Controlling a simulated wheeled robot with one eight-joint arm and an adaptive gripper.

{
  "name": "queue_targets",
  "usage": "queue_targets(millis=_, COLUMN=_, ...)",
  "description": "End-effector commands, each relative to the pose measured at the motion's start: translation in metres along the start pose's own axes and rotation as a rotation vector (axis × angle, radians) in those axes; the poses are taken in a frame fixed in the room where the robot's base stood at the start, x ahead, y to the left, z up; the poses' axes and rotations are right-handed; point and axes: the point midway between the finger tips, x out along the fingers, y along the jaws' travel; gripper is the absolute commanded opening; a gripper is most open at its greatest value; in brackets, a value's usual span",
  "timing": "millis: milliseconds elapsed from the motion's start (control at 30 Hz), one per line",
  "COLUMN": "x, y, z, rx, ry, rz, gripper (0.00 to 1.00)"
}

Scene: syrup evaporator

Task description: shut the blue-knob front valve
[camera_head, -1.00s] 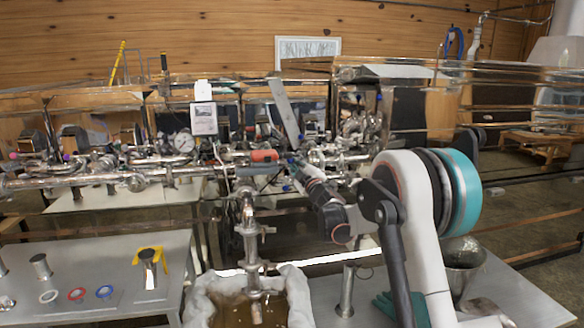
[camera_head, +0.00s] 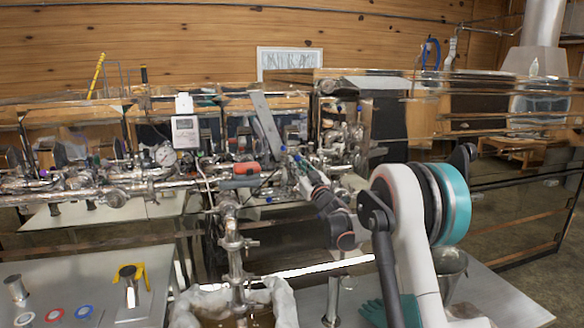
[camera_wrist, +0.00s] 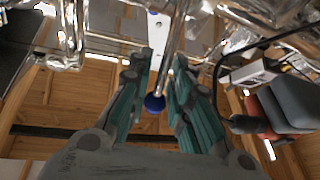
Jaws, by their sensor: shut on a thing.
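My gripper (camera_wrist: 160,68) has teal-padded fingers on either side of the blue knob (camera_wrist: 154,103) and its thin metal stem. It is shut on the blue-knob valve handle. The knob sits between the fingers, closer to my palm than the fingertips are. In the head view my gripper (camera_head: 297,165) reaches into the shiny pipework of the evaporator's front, right of an orange-and-grey part (camera_head: 246,168). The blue knob and the valve body cannot be made out there, behind the gripper and crowded fittings.
Metal pipes (camera_head: 115,190) run across the left, with a round gauge (camera_head: 165,155) and white display box (camera_head: 185,132). Below the gripper a vertical pipe (camera_head: 234,240) drops toward a lined container (camera_head: 285,303). Steel tables (camera_head: 70,270) stand in front.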

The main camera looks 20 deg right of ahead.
Motion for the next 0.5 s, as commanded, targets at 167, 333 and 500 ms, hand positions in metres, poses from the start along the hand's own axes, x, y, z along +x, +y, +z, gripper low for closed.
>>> queue_targets(millis=167, x=-0.0024, y=0.0073, z=0.0018, rx=0.066, ry=0.011, rz=0.008, gripper=0.0)
queue_targets(millis=333, x=-0.0031, y=0.0103, z=0.0019, rx=0.1, ry=0.018, rz=0.01, gripper=0.0)
queue_targets(millis=500, x=-0.0033, y=0.0113, z=0.0019, rx=0.11, ry=0.02, rz=0.011, gripper=0.0)
